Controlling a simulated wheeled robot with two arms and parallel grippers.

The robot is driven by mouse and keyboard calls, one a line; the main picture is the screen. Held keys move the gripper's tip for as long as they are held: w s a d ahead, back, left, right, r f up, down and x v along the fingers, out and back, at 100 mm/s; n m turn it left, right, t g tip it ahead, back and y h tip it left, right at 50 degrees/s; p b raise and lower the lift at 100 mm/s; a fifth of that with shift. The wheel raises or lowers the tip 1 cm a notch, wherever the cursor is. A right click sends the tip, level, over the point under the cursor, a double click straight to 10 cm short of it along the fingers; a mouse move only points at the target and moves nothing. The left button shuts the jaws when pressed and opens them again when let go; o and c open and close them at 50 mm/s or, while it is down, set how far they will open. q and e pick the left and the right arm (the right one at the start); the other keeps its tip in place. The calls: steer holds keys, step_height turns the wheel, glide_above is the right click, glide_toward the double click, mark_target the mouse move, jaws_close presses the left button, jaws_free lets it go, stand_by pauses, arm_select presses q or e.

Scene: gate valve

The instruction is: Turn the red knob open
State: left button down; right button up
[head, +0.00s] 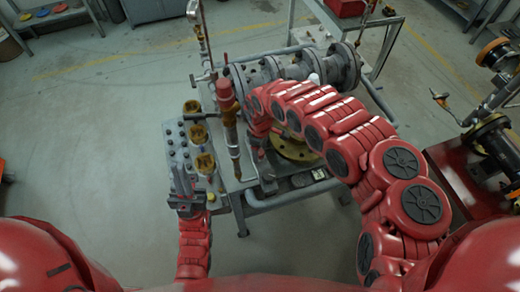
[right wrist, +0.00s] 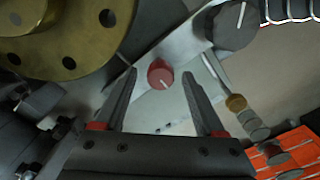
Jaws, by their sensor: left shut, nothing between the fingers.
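The red knob (right wrist: 160,74) shows in the right wrist view as a small round knob with a white line toward its lower right. It sits on a pale metal surface. My right gripper (right wrist: 159,74) is open, with one finger on each side of the knob in the picture. I see no contact, and the depth between them is hard to tell. In the head view the knob cannot be made out; my right arm covers much of that part of the bench. My left gripper (head: 179,163) is shut and empty, at the left edge of the bench.
A dark knob (right wrist: 235,25) with a white line is up and right of the red one. A brass flange (right wrist: 75,35) is close on the left. The bench carries grey flanged pipes (head: 340,66) and brass valves (head: 203,162). Floor at left is clear.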

step_height(320, 180, up, 9)
steer(key=shift+w+d+f+b, duration=0.1)
steer(key=shift+w+f+b, duration=0.05)
steer(key=shift+b, duration=0.2)
step_height(320, 180, up, 6)
glide_above(261, 151)
steer(key=r+p, duration=0.1)
steer(key=p, duration=0.1)
steer(key=r+p, duration=0.1)
steer(key=shift+s+a+r+p, duration=0.2)
steer(key=shift+s+r+p, duration=0.1)
steer(key=shift+r+p, duration=0.05)
